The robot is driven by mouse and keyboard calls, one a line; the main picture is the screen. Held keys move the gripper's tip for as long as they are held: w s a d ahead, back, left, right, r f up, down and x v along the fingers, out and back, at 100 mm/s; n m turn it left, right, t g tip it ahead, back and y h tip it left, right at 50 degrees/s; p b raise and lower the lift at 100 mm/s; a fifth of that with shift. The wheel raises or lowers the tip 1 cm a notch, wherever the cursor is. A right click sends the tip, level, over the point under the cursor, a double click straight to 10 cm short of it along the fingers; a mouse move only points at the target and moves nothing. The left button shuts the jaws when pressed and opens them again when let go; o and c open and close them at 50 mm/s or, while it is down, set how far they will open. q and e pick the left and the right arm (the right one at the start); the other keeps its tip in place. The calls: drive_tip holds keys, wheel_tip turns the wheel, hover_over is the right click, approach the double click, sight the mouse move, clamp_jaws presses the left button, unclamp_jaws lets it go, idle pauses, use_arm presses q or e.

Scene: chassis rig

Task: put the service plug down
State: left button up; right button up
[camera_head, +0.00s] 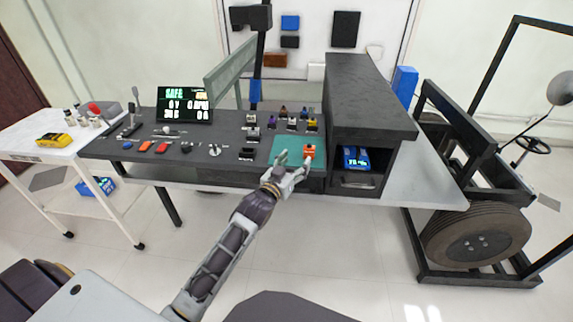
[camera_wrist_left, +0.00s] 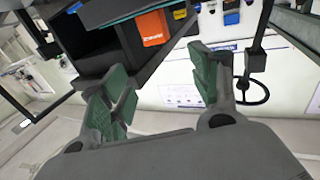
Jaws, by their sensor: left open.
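The orange service plug (camera_head: 309,151) is on the teal mat (camera_head: 288,142) at the right part of the dark bench, just beyond my gripper's right finger. In the left wrist view an orange block with pale lettering (camera_wrist_left: 153,27), which looks like the plug, is at the top, beyond the fingertips and apart from them. My left gripper (camera_head: 295,160) is over the mat's front edge. Its green-padded fingers are spread, with nothing between them, in the left wrist view (camera_wrist_left: 163,90). My right gripper is not in view.
Several small coloured connectors (camera_head: 292,122) stand behind the mat. A dark cabinet (camera_head: 370,105) rises close on the right, with a blue item (camera_head: 355,158) on its shelf. A display (camera_head: 184,104) stands at the bench's left. A wheeled chassis (camera_head: 477,235) is farther right.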

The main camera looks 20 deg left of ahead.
use_arm(q)
drive_tip(key=shift+f, duration=0.15)
drive_tip(key=s+f+g+y, duration=0.1)
drive_tip(key=s+f+g, duration=0.3)
drive_tip(key=f, duration=1.1)
drive_tip(key=s+f+g, duration=0.3)
drive_tip(key=s+f, duration=0.2)
drive_tip(key=f, duration=1.1)
drive_tip(key=s+f+m+g, duration=0.1)
drive_tip(key=s+f+g, duration=0.7)
drive_tip(key=s+f, duration=1.6)
drive_tip(key=shift+s+f+g+y, duration=0.15)
drive_tip(key=shift+s+g+y, duration=0.15)
drive_tip(key=shift+s, duration=0.8)
